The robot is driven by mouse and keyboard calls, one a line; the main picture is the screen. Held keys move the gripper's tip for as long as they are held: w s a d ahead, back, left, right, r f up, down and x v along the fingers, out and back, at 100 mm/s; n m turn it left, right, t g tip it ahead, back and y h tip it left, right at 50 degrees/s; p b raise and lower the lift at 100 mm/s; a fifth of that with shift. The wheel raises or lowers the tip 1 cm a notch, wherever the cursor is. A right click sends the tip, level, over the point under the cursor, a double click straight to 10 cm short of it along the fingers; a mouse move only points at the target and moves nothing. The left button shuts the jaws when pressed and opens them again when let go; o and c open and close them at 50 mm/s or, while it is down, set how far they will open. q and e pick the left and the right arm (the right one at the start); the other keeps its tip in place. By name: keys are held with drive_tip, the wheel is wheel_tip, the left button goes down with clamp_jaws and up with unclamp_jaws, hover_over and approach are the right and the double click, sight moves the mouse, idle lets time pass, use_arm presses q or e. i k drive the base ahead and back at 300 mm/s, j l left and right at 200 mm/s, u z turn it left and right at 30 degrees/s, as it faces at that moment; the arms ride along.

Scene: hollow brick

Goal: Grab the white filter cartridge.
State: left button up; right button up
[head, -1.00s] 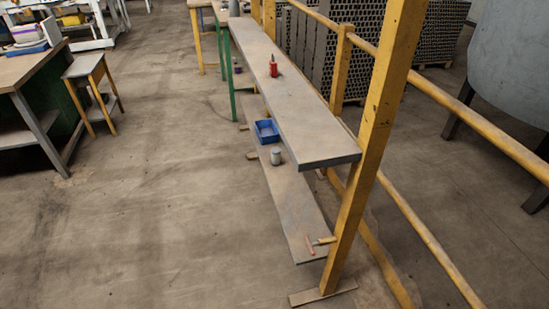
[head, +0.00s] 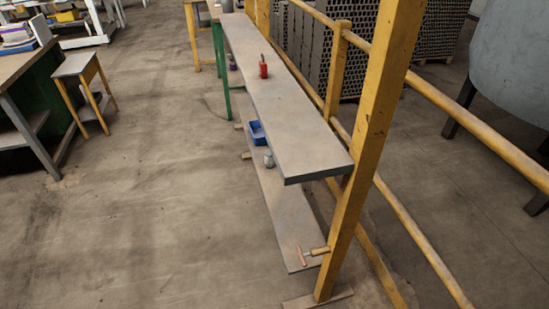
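A small pale grey-white cylinder (head: 269,158) stands on the lower shelf board, partly under the edge of the upper board. It may be the white filter cartridge, but it is too small to tell. Neither of my grippers is in view.
The long upper shelf board (head: 290,128) holds a red bottle (head: 264,68). A blue bin (head: 257,133) and a wooden-handled tool (head: 314,251) are on the lower board (head: 285,215). A yellow post (head: 365,140) and rails stand at right. A stool (head: 75,64) is at left. The floor between is clear.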

sight(269, 160)
drive_tip(key=i+j+z, duration=0.15)
drive_tip(key=z, duration=0.25)
drive_tip(key=i+j+z, duration=0.1)
drive_tip(key=j+z, duration=0.15)
drive_tip(key=z, duration=0.15)
drive_tip(key=i+j+z, duration=0.1)
drive_tip(key=j, duration=0.4)
drive_tip(key=i+j+z, duration=0.1)
drive_tip(key=j, duration=0.4)
drive_tip(key=i+j+z, duration=0.1)
drive_tip(key=i+j, duration=0.15)
drive_tip(key=j, duration=0.25)
drive_tip(key=i+j+z, duration=0.1)
drive_tip(key=j, duration=0.4)
drive_tip(key=i+j+z, duration=0.1)
drive_tip(key=j, duration=0.45)
